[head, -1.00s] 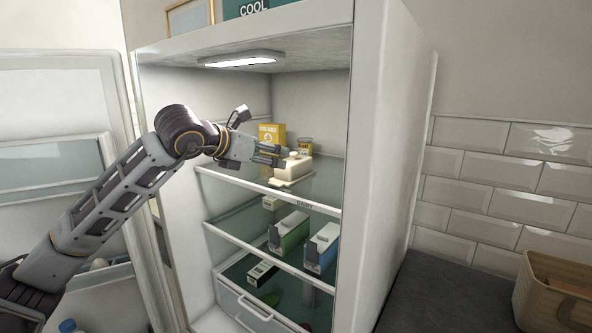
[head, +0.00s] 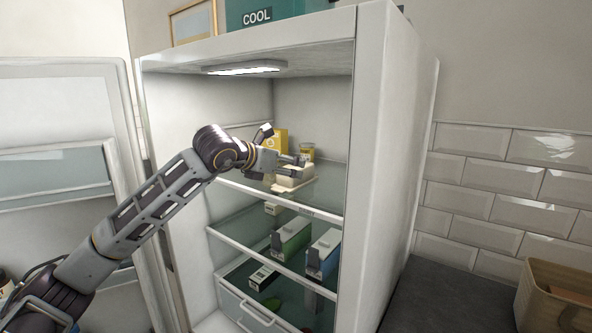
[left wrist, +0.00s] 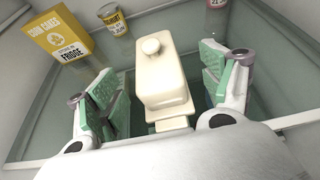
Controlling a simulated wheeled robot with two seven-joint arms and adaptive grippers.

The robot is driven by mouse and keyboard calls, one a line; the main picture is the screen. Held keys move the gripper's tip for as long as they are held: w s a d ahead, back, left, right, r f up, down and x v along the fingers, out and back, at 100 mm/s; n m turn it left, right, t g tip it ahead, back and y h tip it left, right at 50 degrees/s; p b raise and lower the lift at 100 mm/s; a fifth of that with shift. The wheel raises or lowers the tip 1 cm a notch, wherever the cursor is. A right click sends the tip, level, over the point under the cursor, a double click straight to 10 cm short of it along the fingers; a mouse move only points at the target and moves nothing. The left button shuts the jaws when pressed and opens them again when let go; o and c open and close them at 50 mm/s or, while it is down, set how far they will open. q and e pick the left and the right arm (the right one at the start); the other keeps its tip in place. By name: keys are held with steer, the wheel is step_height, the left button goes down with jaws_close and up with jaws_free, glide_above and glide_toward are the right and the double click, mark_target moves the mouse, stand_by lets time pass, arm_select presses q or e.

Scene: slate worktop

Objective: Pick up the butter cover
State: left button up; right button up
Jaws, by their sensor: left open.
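The butter cover (head: 293,173) is a cream, box-shaped lid with a round knob. It sits over a butter dish on the top shelf of the open fridge. In the left wrist view the butter cover (left wrist: 162,82) stands between the two green-padded fingers, with a gap on each side. A bit of the cream dish (left wrist: 170,125) shows at its near end. My left gripper (head: 298,167) is open and at the cover; it also shows in the left wrist view (left wrist: 160,90). It partly hides the cover in the head view. My right gripper is out of view.
Behind the cover stand a yellow corn cakes box (left wrist: 62,40) and a small yellow-labelled jar (left wrist: 113,20). Cartons (head: 323,254) fill the shelf below. The fridge side wall (head: 385,150) bounds the right.

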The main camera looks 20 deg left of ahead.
mark_target(295, 167)
arm_select(q)
steer(key=shift+w+d+f, duration=0.15)
steer(key=shift+w+d, duration=0.05)
steer(key=shift+w, duration=0.25)
steer(key=shift+w+d+f, duration=0.1)
steer(key=shift+w+f, duration=0.1)
steer(key=shift+w, duration=0.45)
steer(key=shift+w+d+f+p, duration=0.15)
steer(key=shift+w+f+p, duration=0.1)
steer(key=shift+w+p, duration=0.4)
steer(key=shift+x, duration=0.9)
steer(key=shift+w+p, duration=0.35)
steer(key=shift+w+d+f, duration=0.1)
steer(key=shift+w+f, duration=0.2)
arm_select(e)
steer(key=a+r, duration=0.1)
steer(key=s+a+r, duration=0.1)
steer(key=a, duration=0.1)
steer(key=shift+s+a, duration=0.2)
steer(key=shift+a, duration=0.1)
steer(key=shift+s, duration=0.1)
